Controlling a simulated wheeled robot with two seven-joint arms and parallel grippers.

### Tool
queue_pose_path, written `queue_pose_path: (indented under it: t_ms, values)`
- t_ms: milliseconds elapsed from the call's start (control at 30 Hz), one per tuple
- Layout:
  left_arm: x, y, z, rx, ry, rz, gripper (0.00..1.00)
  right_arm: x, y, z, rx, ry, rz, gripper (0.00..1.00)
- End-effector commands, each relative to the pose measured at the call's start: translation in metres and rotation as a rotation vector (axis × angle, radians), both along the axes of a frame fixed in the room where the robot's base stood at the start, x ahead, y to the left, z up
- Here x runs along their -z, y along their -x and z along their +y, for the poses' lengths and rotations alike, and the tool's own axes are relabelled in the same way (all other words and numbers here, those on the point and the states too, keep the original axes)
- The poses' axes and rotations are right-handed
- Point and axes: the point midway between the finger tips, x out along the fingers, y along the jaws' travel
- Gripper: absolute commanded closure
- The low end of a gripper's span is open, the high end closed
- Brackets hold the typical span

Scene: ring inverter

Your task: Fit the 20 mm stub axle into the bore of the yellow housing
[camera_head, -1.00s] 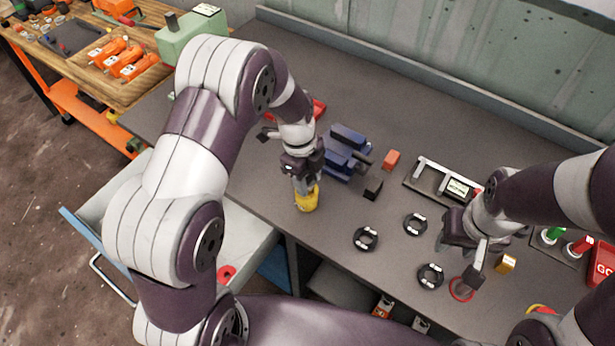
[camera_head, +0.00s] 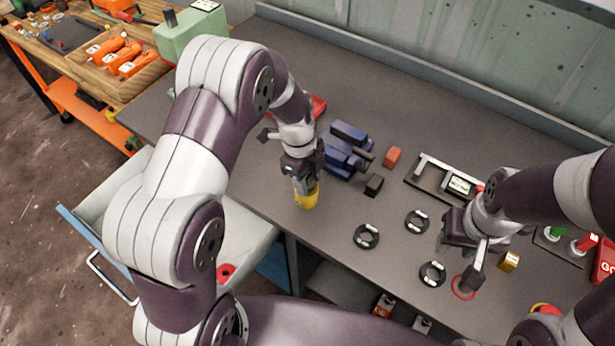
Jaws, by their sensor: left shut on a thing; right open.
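The yellow housing (camera_head: 306,199), a short cylinder, is upright near the table's front edge. My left gripper (camera_head: 304,184) points down at it and is shut on its upper part, which the fingers hide. Its bore is not visible. My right gripper (camera_head: 474,278) is open and empty, low over the table at the right beside a red ring (camera_head: 462,293). A small brass-coloured piece (camera_head: 509,261) stands just right of it; I cannot tell whether it is the stub axle.
Three black rings (camera_head: 367,236) lie between the grippers. A blue vise (camera_head: 347,150), a dark block (camera_head: 374,184) and an orange block (camera_head: 393,156) are behind. An open drawer (camera_head: 245,240) is below at left.

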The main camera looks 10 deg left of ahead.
Motion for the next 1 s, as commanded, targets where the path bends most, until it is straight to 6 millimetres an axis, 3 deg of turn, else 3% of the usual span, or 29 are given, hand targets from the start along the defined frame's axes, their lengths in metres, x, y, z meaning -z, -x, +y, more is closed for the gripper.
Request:
queue_pose_path:
  t_ms: [33, 100, 467, 833, 900, 1000]
  values:
    - [0.000, 0.000, 0.000, 0.000, 0.000, -0.001, 0.46, 0.000, 0.000, 0.000, 0.000, 0.000, 0.000, 0.57]
    - [0.000, 0.000, 0.000, 0.000, 0.000, -0.001, 0.26, 0.000, 0.000, 0.000, 0.000, 0.000, 0.000, 0.57]
    - [-0.007, -0.001, 0.001, -0.001, 0.001, -0.003, 0.26, 0.002, 0.000, 0.000, 0.000, 0.000, 0.000, 0.57]
    - [-0.098, -0.006, 0.015, -0.001, 0.000, -0.004, 0.26, 0.015, 0.000, 0.000, 0.000, 0.000, 0.000, 0.57]
    - [-0.119, -0.006, 0.016, -0.001, 0.000, 0.000, 0.26, -0.001, 0.000, 0.000, 0.000, 0.000, 0.001, 0.57]
    - [-0.126, -0.007, 0.018, -0.001, 0.000, 0.001, 0.26, -0.007, 0.000, 0.000, 0.000, 0.000, -0.001, 0.57]
